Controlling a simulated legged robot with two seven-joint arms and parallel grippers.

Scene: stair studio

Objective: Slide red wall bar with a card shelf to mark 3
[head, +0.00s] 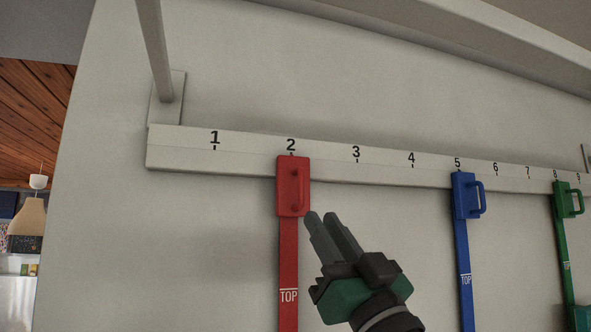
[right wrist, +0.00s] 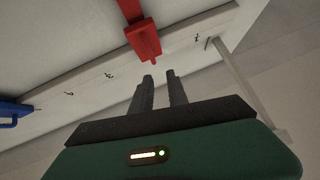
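The red wall bar (head: 289,255) hangs from a red slider block with a handle (head: 292,190) on the white numbered rail (head: 250,152). The block sits at mark 2 (head: 291,146). Mark 3 (head: 356,154) is to its right, with bare rail between. No card shelf shows on the visible part of the bar. My right gripper (head: 322,216) is just right of and below the red block, apart from it and empty. In the right wrist view its fingers (right wrist: 159,76) stand apart with a gap, short of the red block (right wrist: 145,42). My left gripper is out of view.
A blue bar (head: 464,240) hangs at mark 5 and a green bar (head: 565,245) at mark 8, each with a handle. A grey post (head: 154,50) meets a plate above the rail's left end. The rail is clear between marks 2 and 5.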

